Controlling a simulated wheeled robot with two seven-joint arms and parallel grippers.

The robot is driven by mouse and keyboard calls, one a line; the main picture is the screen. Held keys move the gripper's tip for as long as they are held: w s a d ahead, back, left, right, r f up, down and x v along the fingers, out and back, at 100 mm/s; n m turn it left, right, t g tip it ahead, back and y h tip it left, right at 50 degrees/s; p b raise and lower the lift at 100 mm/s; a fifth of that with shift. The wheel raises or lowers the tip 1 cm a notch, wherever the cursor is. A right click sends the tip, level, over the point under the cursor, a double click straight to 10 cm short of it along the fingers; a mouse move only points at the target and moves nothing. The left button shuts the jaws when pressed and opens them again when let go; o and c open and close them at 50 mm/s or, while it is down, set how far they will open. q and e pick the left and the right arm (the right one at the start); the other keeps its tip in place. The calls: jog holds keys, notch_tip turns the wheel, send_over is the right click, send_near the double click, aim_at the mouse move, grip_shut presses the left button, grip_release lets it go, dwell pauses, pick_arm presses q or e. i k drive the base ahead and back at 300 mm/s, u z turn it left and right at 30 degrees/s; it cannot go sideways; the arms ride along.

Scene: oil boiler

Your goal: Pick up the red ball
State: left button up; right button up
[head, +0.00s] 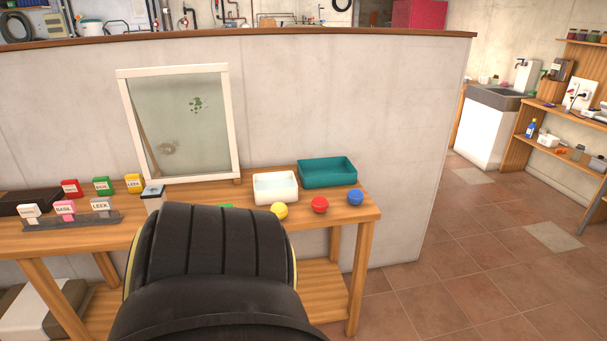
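The red ball (320,205) rests on the wooden table (364,214) near its front right edge. A yellow ball (279,211) lies to its left and a blue ball (355,197) to its right, both apart from it. A dark, ribbed arm part of mine fills the lower middle of the head view and hides part of the table's front. It stands left of the red ball in the picture. Neither gripper shows.
A white tray (275,199) and a teal tray (328,185) stand behind the balls. A white-framed glass pane (188,125) leans at the wall. Labelled boxes (65,208) stand in a dark rack at left. Tiled floor (460,270) is clear at right.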

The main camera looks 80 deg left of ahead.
aim_at(320, 204)
jog(key=u, duration=2.65)
jog(key=k, duration=0.05)
jog(key=z, duration=0.3)
